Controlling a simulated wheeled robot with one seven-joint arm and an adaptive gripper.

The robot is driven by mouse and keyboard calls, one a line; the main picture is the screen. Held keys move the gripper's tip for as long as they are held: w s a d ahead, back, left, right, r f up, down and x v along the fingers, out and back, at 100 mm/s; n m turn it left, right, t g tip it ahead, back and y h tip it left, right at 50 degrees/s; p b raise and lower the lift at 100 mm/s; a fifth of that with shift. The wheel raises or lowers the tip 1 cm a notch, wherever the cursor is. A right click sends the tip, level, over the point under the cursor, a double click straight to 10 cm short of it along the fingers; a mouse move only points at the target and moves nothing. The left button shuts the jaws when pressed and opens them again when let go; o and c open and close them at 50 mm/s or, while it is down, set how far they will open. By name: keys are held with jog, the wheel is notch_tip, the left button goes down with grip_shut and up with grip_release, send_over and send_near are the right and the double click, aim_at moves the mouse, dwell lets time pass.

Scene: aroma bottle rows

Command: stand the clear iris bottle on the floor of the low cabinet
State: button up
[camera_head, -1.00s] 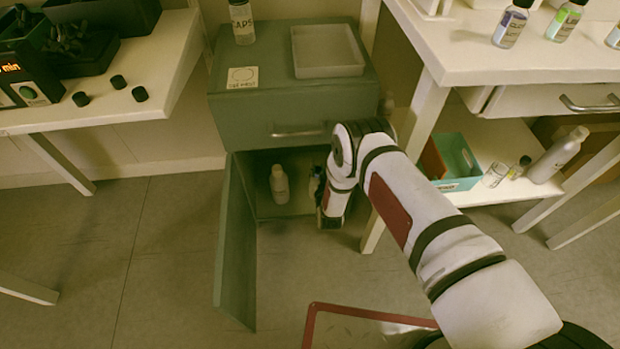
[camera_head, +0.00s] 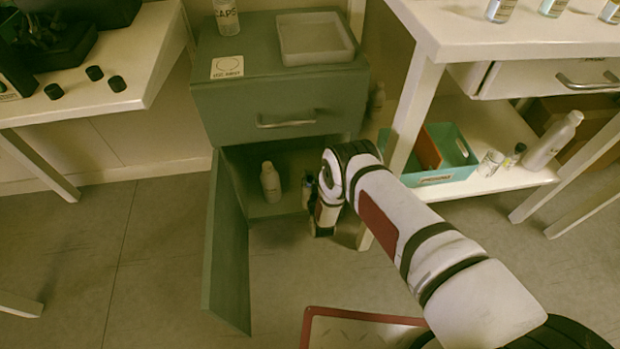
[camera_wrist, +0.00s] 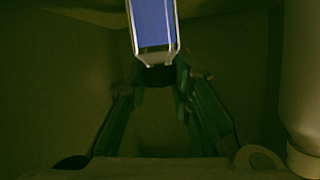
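The clear iris bottle (camera_wrist: 154,22) shows in the wrist view as a clear body with blue inside and a dark cap. My gripper (camera_wrist: 165,78) has its two green fingers converging on that cap and looks shut on it. In the head view, the bottle (camera_head: 308,186) is partly hidden beside my wrist, inside the open lower compartment of the low green cabinet (camera_head: 225,108). It looks about upright there. Its base is hard to make out, so I cannot tell whether it touches the cabinet floor (camera_head: 262,210).
A white bottle (camera_head: 270,183) stands to the left in the compartment. The cabinet door (camera_head: 228,245) hangs open at the left. A white tray (camera_head: 315,38) and a CAPS jar (camera_head: 227,17) are on top. A table leg (camera_head: 405,120) stands close at the right.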

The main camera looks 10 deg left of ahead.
jog(key=o, duration=0.4)
jog(key=shift+r, duration=0.1)
jog(key=shift+s+r, duration=0.1)
jog(key=shift+s, duration=0.1)
jog(key=shift+p+v, duration=2.7)
jog(key=shift+v, duration=3.15)
